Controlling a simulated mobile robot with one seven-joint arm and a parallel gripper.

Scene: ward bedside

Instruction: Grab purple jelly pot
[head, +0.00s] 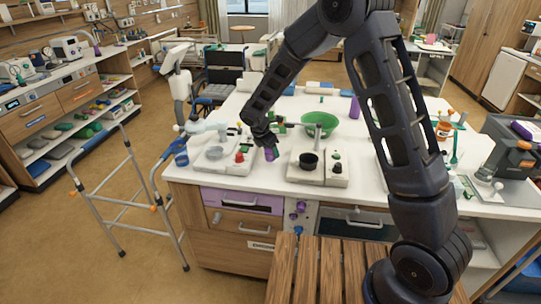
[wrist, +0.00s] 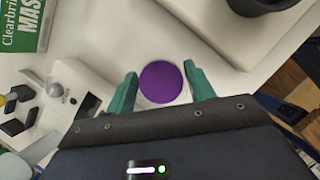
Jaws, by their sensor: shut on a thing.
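The purple jelly pot (wrist: 161,83) shows in the wrist view as a round purple top with a pale rim. It is between the two green fingers of my gripper (wrist: 159,72), which is shut on it. In the head view the pot (head: 270,154) is a small purple shape under my gripper (head: 268,146), near the front edge of the white counter (head: 240,173). My gripper hides part of it there. I cannot tell whether its base touches the counter.
A white device with a black cup (head: 308,161) stands close on the right. A pale device with a red knob (head: 239,157) stands on the left. A green bowl (head: 319,124) is behind. A green-and-white box (wrist: 22,24) lies near the pot in the wrist view.

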